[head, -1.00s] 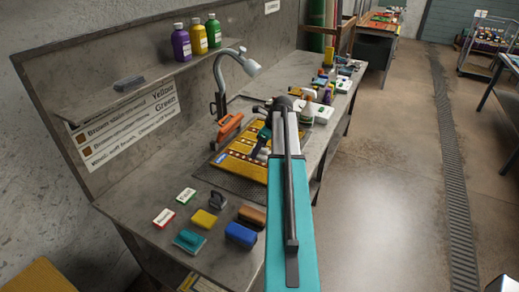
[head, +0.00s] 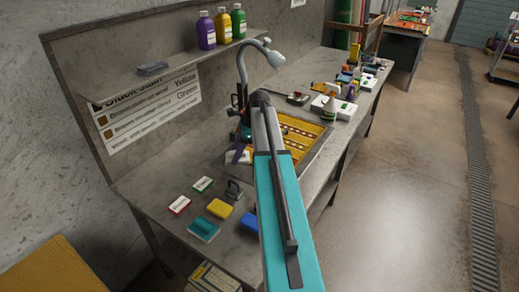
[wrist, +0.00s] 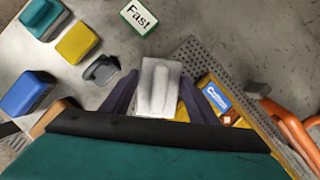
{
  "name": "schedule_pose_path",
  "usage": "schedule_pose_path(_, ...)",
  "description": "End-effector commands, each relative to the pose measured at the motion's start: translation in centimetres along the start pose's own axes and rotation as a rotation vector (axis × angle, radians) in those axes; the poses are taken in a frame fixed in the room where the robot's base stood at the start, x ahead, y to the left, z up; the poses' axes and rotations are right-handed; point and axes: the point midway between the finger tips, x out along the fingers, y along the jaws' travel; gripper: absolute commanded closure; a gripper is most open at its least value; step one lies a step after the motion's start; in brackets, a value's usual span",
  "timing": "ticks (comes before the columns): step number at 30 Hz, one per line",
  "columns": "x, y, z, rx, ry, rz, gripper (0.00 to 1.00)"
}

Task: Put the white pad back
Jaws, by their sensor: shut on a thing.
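The white pad (wrist: 155,85) is a pale block with a raised grip on its back, between my gripper's (wrist: 158,98) two dark fingers in the wrist view. My gripper is shut on it. In the head view the white pad (head: 235,157) shows partly beside my gripper (head: 240,153), near the left end of the yellow patterned rug (head: 303,137). My arm hides part of the rug. A teal pad (head: 203,229), a yellow pad (head: 219,208) and a blue pad (head: 249,222) lie on the bench's near end.
Two small cards, red-edged (head: 179,205) and green-edged (head: 202,184), lie near the wall side. An orange clamp (wrist: 292,131) is at the right in the wrist view. Bottles (head: 223,28) stand on the shelf.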

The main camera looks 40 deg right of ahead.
Motion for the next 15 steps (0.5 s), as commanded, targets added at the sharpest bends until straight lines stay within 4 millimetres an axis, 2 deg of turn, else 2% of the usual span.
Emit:
schedule_pose_path(1, 1.1, 0.8, 1.6, -0.062, 0.0, 0.026, 0.66)
schedule_pose_path(6, 3.5, 3.6, 6.6, -0.268, 0.0, 0.112, 0.66)
schedule_pose_path(15, 7.0, 9.3, 14.1, -0.617, 0.001, 0.255, 0.66)
